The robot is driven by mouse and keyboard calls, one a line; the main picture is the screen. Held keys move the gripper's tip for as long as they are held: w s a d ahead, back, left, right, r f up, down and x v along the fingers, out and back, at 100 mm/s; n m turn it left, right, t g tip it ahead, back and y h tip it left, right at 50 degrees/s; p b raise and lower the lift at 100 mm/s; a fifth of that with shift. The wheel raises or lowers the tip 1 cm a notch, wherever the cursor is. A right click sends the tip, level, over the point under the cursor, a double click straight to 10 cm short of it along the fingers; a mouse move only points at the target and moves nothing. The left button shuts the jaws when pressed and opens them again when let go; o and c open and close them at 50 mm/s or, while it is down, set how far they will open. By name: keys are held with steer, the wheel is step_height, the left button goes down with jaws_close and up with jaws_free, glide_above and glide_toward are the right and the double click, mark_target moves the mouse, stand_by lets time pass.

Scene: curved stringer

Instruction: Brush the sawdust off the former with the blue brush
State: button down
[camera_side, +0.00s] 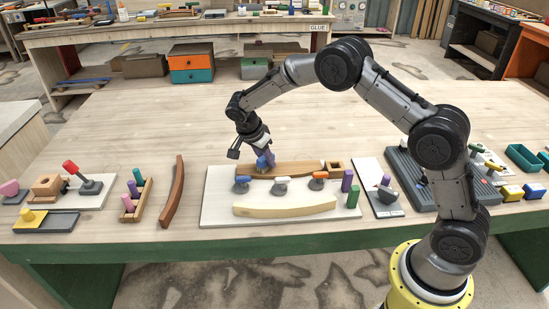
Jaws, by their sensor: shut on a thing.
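My gripper (262,158) points down over the back left of a white board (212,212). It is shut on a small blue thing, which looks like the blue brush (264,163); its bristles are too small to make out. The brush is at the left part of a brown wooden block with a curved edge (298,168), which seems to be the former. Whether the brush touches the block I cannot tell. No sawdust can be made out at this size. A pale curved strip (285,206) lies along the front of the board.
Clamps with blue (242,181), white (281,184) and orange (318,180) tops stand between block and strip. Purple (347,181) and green (353,196) cylinders stand at the board's right. A dark curved strip (172,192) lies left. The table behind is clear.

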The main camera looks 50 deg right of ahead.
steer(key=shift+w+a+f, duration=0.1)
steer(key=shift+w+a, duration=0.75)
steer(key=shift+a, duration=0.05)
steer(key=shift+w+a+r, duration=0.15)
steer(key=shift+r, duration=0.05)
step_height(320, 180, up, 8)
